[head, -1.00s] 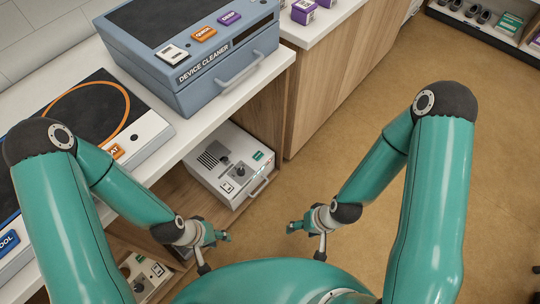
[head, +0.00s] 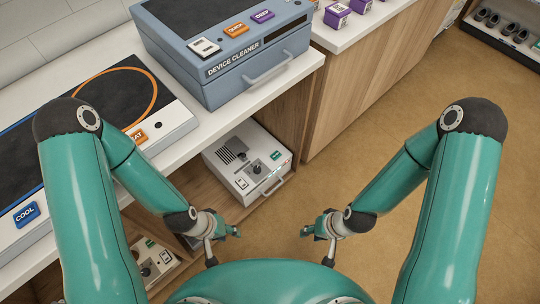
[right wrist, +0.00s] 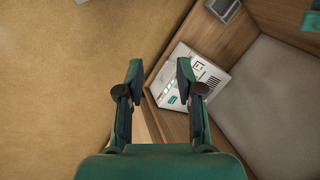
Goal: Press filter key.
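No key in view has a label I can read as filter. A white device (head: 236,176) with a dark knob, a grille and a small green key (head: 275,155) sits on the low shelf under the counter; the green key's label is too small to read. A white box with green marks (right wrist: 203,68) shows beyond the fingers in the right wrist view. My left gripper (head: 230,232) is apart from the device, below it in the picture; its opening is unclear. My right gripper (head: 312,230) is empty, with its fingers spread in the right wrist view (right wrist: 158,90).
The blue-grey device cleaner (head: 215,88) has QUICK and DEEP keys and stands on the counter. A panel with a COOL key (head: 27,214) lies to its left. Another white device (head: 163,256) sits low at left. The brown floor (head: 400,135) at right is open.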

